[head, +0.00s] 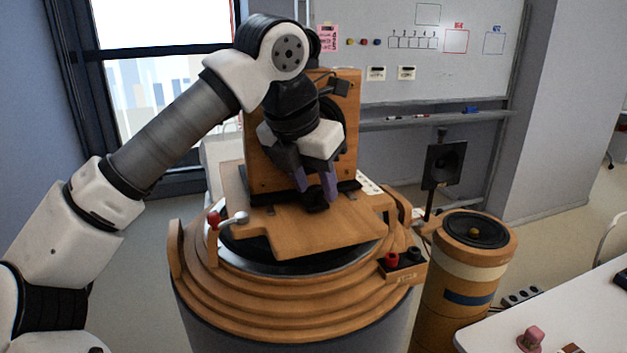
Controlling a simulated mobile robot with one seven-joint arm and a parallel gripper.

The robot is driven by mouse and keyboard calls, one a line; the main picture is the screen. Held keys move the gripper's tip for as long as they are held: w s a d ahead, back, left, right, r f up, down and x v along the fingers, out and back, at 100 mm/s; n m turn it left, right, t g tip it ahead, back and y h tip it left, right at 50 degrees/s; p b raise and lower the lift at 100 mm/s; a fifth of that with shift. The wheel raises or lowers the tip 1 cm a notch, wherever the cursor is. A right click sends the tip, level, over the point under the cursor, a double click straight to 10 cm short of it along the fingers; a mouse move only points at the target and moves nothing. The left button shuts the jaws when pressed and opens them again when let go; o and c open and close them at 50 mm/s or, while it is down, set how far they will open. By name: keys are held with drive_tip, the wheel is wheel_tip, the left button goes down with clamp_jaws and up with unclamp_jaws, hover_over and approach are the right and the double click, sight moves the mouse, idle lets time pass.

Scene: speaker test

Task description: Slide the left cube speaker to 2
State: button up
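A wooden upright box or panel (261,150) with a dark round speaker cone stands on a wooden board (310,226) on a round stepped wooden base. I cannot tell whether this is the left cube speaker; my arm hides much of its front. A dark rail runs along its foot, with a small black block (316,199) on it. My gripper (317,192) points down in front of the panel. Its two purple fingers are apart, one to each side of the black block. I cannot tell whether they touch it. No readable number 2 shows near the rail.
A red-knobbed lever (214,219) stands at the board's left. A box with red and black knobs (402,265) is at the base's front right. A wooden drum with a dark top (464,266), a black speaker on a stand (443,164) and a white table (570,312) are to the right.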

drive_tip(key=shift+r, duration=0.1)
drive_tip(key=v, duration=1.3)
drive_tip(key=shift+r+b, duration=0.35)
drive_tip(key=shift+b, duration=0.1)
